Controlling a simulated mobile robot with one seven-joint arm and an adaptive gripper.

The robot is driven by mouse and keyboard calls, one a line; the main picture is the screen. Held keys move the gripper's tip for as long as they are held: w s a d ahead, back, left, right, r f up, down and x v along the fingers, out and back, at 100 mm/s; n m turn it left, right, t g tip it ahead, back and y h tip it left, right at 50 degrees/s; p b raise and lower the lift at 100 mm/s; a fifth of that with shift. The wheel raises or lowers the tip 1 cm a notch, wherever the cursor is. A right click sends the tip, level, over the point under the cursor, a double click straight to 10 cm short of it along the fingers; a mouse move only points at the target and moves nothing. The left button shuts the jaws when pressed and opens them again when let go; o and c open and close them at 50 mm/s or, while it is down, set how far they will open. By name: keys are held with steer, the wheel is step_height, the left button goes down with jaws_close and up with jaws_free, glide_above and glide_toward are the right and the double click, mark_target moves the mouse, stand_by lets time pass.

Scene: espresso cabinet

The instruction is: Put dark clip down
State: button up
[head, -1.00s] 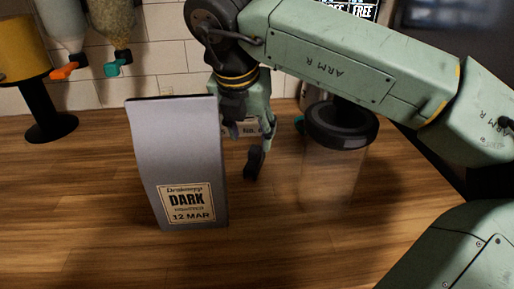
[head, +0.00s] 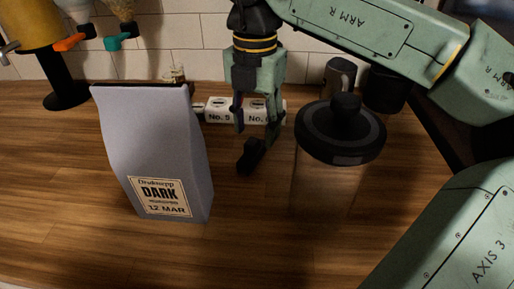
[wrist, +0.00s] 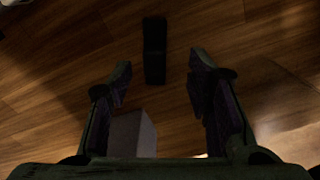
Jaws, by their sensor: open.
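The dark clip (head: 250,156) is a small black piece at the wooden counter, behind and right of the grey coffee bag. It also shows in the wrist view (wrist: 154,50), apart from the fingertips and beyond them. My gripper (head: 255,118) points down above the clip in the head view. In the wrist view its two fingers (wrist: 158,75) are spread wide with no clip between them. The coffee bag (head: 155,125) stands upright, with a "DARK 12 MAR" label. Its top edge is dark.
A clear jar with a black lid (head: 342,132) stands close right of my gripper. White containers marked "No. 5" (head: 219,113) and another number stand behind. A dark mug (head: 340,75) is at the back. Bare counter (head: 60,190) lies left of the bag.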

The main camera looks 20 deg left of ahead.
mark_target(252, 141)
steer(key=shift+s+a+f+p, duration=0.1)
steer(key=shift+f+p, duration=0.2)
steer(key=shift+f, duration=0.75)
steer(key=shift+w+a+f+p, duration=0.15)
steer(key=shift+f+p, duration=0.15)
steer(key=shift+f, duration=0.7)
steer(key=shift+s+a+f+p, duration=0.15)
steer(key=shift+f+p, duration=0.15)
steer(key=shift+f, duration=0.75)
steer(key=shift+c, duration=0.5)
steer(key=c, duration=0.9)
steer(key=shift+r, duration=0.1)
